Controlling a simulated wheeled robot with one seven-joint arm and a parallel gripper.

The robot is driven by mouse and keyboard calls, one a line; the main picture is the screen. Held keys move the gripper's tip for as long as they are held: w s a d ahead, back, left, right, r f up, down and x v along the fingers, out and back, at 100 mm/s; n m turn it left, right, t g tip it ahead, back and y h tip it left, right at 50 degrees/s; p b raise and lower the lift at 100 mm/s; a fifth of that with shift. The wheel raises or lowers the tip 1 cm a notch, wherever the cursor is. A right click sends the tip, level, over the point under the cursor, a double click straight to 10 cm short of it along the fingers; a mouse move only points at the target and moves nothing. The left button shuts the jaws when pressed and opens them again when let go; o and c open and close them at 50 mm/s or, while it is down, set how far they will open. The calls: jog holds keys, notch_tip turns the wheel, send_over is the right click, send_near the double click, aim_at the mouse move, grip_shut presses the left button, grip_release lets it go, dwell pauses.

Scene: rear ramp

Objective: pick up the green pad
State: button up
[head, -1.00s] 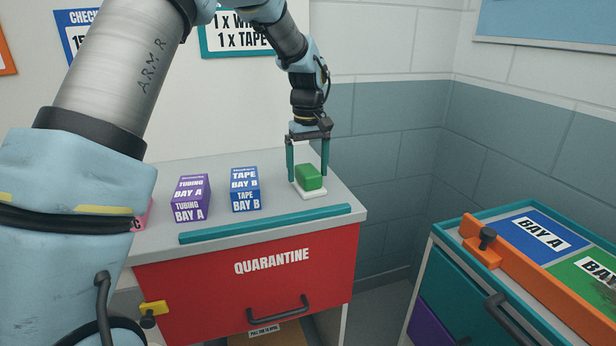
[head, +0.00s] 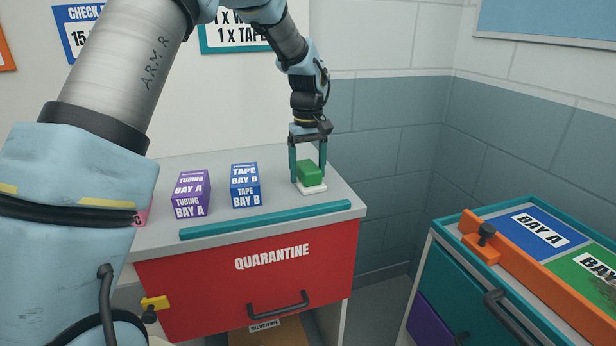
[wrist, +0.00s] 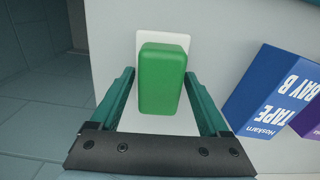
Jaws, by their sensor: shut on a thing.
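The green pad (head: 310,174) is a small rounded block on a thin white plate (head: 314,190) at the right end of the grey counter. In the wrist view the pad (wrist: 162,80) is between the tips of my gripper (wrist: 160,76), with a finger on each side. My gripper (head: 308,172) points down from above and is shut on the pad. The pad appears to be still at the white plate; I see no clear gap under it.
A blue tape box (head: 245,187) and a purple tubing box (head: 190,195) stand left of the pad. A teal rail (head: 265,220) runs along the counter's front edge above the red quarantine drawer (head: 250,290). A cart (head: 540,240) with bay mats stands at the right.

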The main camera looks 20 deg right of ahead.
aim_at(308, 165)
jog(key=shift+c, duration=0.2)
notch_tip(308, 165, up, 10)
jog(key=shift+r+b, duration=0.1)
jog(key=shift+b, duration=0.8)
jog(key=o, duration=0.9)
jog(key=c, duration=0.7)
